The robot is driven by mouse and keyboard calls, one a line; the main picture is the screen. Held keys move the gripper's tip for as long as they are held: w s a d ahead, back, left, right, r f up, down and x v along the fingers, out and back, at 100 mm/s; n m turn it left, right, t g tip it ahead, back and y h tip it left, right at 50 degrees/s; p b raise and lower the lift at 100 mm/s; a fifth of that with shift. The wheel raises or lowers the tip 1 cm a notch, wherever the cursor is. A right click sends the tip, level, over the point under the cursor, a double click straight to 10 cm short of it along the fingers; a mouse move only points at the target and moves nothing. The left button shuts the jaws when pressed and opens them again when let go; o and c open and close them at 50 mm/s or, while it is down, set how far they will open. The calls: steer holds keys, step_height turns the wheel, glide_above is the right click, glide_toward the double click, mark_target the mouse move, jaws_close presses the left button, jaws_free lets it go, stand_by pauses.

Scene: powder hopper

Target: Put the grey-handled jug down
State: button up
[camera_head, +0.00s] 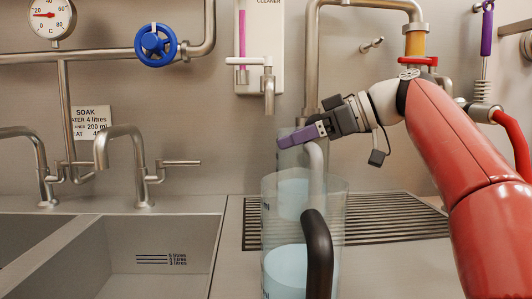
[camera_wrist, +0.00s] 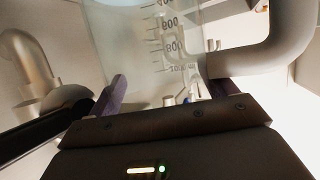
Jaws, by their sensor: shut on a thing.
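The grey-handled jug (camera_head: 286,155) is clear, with pale blue liquid low in it and a thick grey handle (camera_head: 316,178). My gripper (camera_head: 302,136) is shut on its upper part, one purple finger showing across it. In the wrist view the clear wall with measuring marks (camera_wrist: 165,45) lies between the purple fingers, and the grey handle (camera_wrist: 289,45) curves at the right. The jug looks upright in the head view. Its base shows only through another jug, so I cannot tell whether it touches the surface below.
A larger clear jug (camera_head: 272,225) with a black handle (camera_head: 318,250) and blue liquid stands in front. A slatted drain grate (camera_head: 390,220) lies behind and right, mostly bare. A sink (camera_head: 150,255) with taps is at the left. A cleaner dispenser (camera_head: 268,85) hangs above.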

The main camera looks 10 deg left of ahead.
steer(key=s+x, duration=0.1)
steer(key=x, duration=0.6)
steer(key=shift+w+f, duration=0.35)
steer(key=shift+w, duration=0.15)
steer(key=shift+a+b, duration=0.15)
steer(key=shift+b, duration=0.15)
steer(key=shift+f, duration=0.15)
steer(key=o, duration=1.5)
steer(key=shift+o, duration=0.2)
steer(key=p+v, duration=0.1)
steer(key=v, duration=1.1)
